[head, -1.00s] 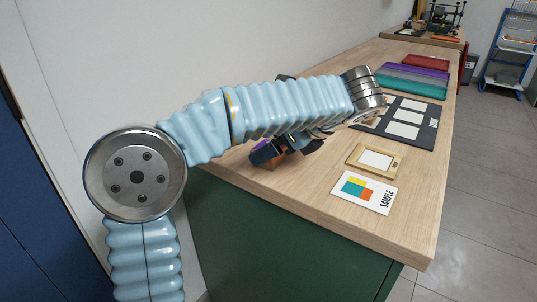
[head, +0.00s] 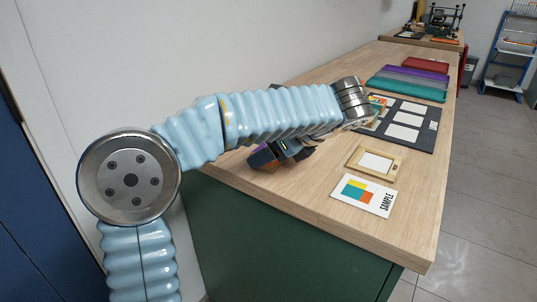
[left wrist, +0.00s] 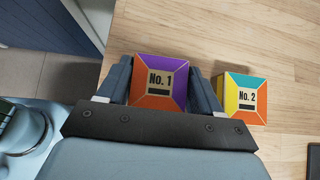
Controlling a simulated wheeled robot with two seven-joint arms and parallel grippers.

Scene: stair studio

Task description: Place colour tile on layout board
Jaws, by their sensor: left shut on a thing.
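My left gripper (left wrist: 160,88) is shut on a block-like colour tile marked No. 1 (left wrist: 180,64), with purple and orange faces around a beige label. In the head view my left gripper (head: 282,155) is partly behind my arm, low over the near left of the table; a bit of the purple and orange tile (head: 256,161) shows beside it.
A wooden frame (head: 396,165) and a SAMPLE card (head: 383,206) lie near the front edge. A small multicoloured object (head: 378,101) shows behind my wrist. A wall runs along the left.

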